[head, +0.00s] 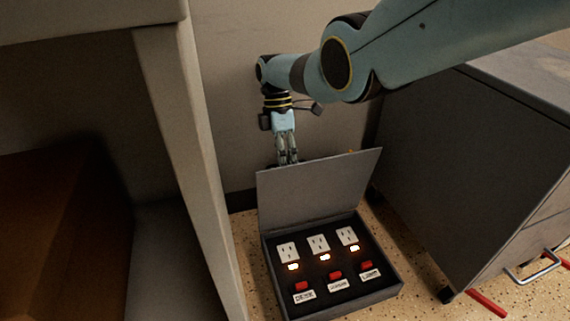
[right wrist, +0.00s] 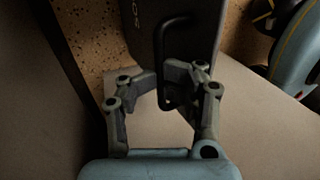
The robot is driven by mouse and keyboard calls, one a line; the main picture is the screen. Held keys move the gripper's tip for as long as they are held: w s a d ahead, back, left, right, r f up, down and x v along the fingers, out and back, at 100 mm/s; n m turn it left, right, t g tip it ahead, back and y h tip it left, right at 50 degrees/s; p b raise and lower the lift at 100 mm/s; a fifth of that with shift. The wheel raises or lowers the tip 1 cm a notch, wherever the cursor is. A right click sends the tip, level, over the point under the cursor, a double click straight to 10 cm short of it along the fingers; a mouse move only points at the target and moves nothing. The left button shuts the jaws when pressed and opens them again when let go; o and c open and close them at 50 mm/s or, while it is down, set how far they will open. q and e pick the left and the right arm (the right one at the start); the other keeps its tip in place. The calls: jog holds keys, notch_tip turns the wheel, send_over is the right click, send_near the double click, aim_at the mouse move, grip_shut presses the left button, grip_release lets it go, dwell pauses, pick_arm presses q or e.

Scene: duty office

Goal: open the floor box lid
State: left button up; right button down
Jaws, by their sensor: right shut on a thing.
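The floor box (head: 382,297) stands on the floor with its grey lid (head: 325,190) raised, tilted back past the box's rear edge. Inside show several white sockets, lit orange lamps and red switches with labels. My right gripper (head: 288,161) points down behind the lid's top edge, its fingertips partly hidden by the lid. In the right wrist view the dark lid (right wrist: 197,35) carries a black loop handle (right wrist: 161,55). The right gripper's fingers (right wrist: 163,79) are closed on the handle. My left gripper is not in view.
A grey drawer cabinet (head: 475,170) stands close to the right of the box, with a metal handle (head: 537,268) on its front. A pale desk panel (head: 190,150) stands close on the left. A wall (head: 225,120) is behind. Red strips (head: 487,304) lie on the speckled floor.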

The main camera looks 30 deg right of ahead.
jog(key=shift+w, duration=0.1)
jog(key=c, duration=1.4)
grip_release()
jog(key=shift+r, duration=0.15)
jog(key=v, duration=1.1)
jog(key=shift+w+r, duration=0.2)
jog(key=shift+r, duration=0.15)
jog(key=shift+d, duration=0.1)
